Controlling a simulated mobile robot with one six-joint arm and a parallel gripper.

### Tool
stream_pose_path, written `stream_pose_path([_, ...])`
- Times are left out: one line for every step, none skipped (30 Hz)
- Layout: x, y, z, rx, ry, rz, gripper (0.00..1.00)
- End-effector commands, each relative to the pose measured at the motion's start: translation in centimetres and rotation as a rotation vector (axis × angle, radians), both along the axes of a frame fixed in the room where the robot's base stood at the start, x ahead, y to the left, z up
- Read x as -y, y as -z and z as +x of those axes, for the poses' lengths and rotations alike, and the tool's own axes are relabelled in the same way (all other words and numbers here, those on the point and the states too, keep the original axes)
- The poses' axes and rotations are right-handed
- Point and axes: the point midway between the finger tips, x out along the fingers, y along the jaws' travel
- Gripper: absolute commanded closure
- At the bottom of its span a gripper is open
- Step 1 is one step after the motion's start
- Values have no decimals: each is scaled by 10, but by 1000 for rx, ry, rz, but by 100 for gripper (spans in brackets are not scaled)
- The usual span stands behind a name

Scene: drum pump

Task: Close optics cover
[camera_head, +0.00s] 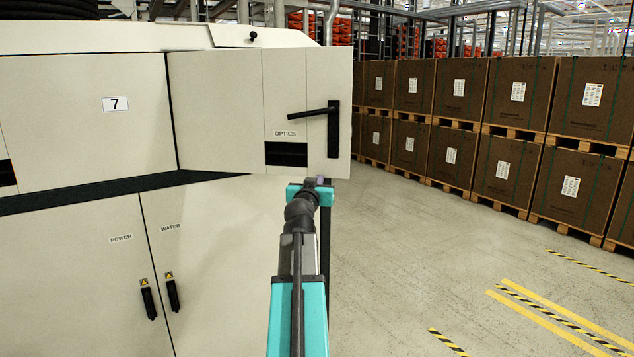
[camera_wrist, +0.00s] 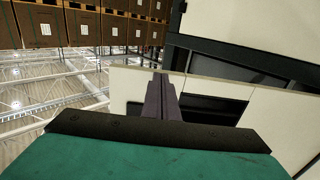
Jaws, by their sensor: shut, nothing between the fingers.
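The optics cover (camera_head: 215,105) is a cream panel labelled OPTICS, standing open and swung outward from the cabinet in the head view. It has a black lever handle (camera_head: 315,112) near its free edge and a dark rectangular cutout below the label. My gripper (camera_head: 319,182) is at the cover's lower right corner, by its bottom edge; I cannot tell whether it touches. In the wrist view my gripper's fingers (camera_wrist: 162,96) are together and empty, in front of the cover (camera_wrist: 192,90). They partly hide the cover there.
The cabinet (camera_head: 75,100) bears a number 7 and lower doors labelled POWER and WATER (camera_head: 200,270) with black handles. A dark ledge (camera_head: 90,190) runs below the opening. Stacked brown boxes (camera_head: 460,90) on pallets line the right. Floor (camera_head: 420,250) between is clear, with striped markings.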

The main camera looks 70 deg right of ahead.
Motion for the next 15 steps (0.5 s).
stream_pose_path([5,-1,1,0,0,1,100])
stream_pose_path([7,-1,2,0,0,1,100])
stream_pose_path([9,-1,2,1,0,1,100])
stream_pose_path([10,0,2,1,0,1,100])
stream_pose_path([11,0,3,1,0,1,100])
stream_pose_path([12,0,3,1,0,0,100])
stream_pose_path([12,0,3,1,0,0,100])
stream_pose_path([12,0,3,1,0,0,100])
stream_pose_path([13,0,3,1,0,0,100])
stream_pose_path([13,0,3,1,0,0,100])
stream_pose_path([13,0,3,1,0,0,100])
stream_pose_path([13,0,3,1,0,0,100])
stream_pose_path([12,1,3,1,0,0,100])
stream_pose_path([12,0,3,1,0,0,100])
stream_pose_path([12,0,2,1,0,0,100])
